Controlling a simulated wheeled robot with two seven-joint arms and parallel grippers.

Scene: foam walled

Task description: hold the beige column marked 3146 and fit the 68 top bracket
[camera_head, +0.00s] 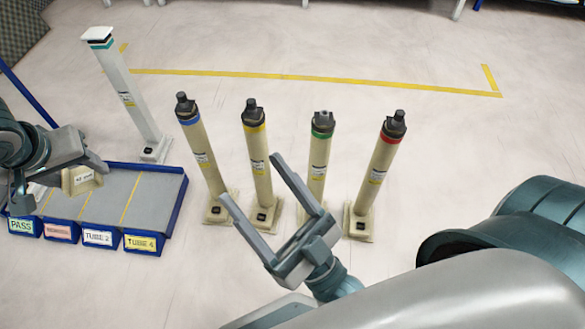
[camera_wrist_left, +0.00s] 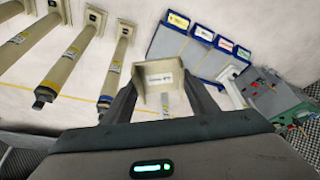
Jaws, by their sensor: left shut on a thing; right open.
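Several beige columns stand upright in a row on the floor in the head view: one with a blue band (camera_head: 199,150), one yellow (camera_head: 258,160), one green (camera_head: 317,160) and one red (camera_head: 377,165). Their labels are too small to read, so I cannot tell which is 3146. My left gripper (camera_head: 58,178) is shut on a beige bracket (camera_head: 81,181), held above the blue tray. The bracket shows in the left wrist view (camera_wrist_left: 160,82) between the fingers, its white label unclear. My right gripper (camera_head: 249,176) is open and empty, in front of the yellow and green columns.
The blue tray (camera_head: 182,193) has compartments labelled PASS, TUBE 2 and TUBE 4, plus one unreadable red label. A white column (camera_head: 128,95) with a teal band and a flat top plate stands behind it. Yellow floor tape (camera_head: 310,77) runs behind the columns, with clear floor around.

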